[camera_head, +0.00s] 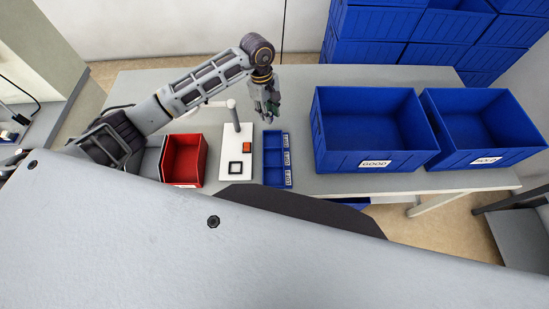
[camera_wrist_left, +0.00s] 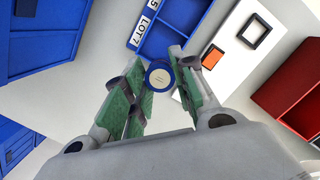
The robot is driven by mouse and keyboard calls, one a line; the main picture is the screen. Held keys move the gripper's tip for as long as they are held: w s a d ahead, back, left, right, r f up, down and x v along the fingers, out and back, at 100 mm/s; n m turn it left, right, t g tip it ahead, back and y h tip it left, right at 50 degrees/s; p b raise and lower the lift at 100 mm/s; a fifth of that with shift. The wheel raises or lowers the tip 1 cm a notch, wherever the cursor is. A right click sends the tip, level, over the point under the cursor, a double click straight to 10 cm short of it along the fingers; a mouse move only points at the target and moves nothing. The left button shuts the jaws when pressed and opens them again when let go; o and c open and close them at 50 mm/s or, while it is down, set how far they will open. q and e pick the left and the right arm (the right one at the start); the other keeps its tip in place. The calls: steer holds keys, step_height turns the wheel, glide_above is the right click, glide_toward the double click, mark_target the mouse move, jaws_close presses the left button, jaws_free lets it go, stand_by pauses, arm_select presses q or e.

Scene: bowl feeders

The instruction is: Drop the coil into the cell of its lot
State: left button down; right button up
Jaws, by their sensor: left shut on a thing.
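My left gripper (camera_head: 270,108) hangs over the table just behind the far end of a small blue tray (camera_head: 274,182). In the left wrist view its green-padded fingers (camera_wrist_left: 160,90) are shut on the coil (camera_wrist_left: 160,76), a small round piece with a blue rim and pale face. The coil is too small to make out in the head view. The tray has a column of cells with white lot labels along one side. In the wrist view the tray (camera_wrist_left: 163,38) lies beyond the coil, and one label reads LOT 7. My right gripper is not in view.
A white panel (camera_head: 228,172) with a post, an orange square and a black frame stands left of the tray. A red bin (camera_head: 203,160) is farther left. Large blue bins, one marked GOOD (camera_head: 340,160), another (camera_head: 462,157) beside it, stand right.

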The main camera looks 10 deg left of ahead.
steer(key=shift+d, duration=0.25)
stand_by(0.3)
arm_select(q)
steer(key=shift+f+b, duration=0.5)
steer(key=shift+f, duration=0.8)
step_height(320, 180, down, 3)
steer(key=shift+f+b, duration=0.2)
steer(key=shift+b, duration=0.45)
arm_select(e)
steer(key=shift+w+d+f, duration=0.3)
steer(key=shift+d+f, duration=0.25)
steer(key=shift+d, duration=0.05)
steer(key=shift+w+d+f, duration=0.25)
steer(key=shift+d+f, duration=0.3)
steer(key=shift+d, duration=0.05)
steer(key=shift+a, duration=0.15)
arm_select(q)
steer(key=c, duration=1.1)
jaws_free()
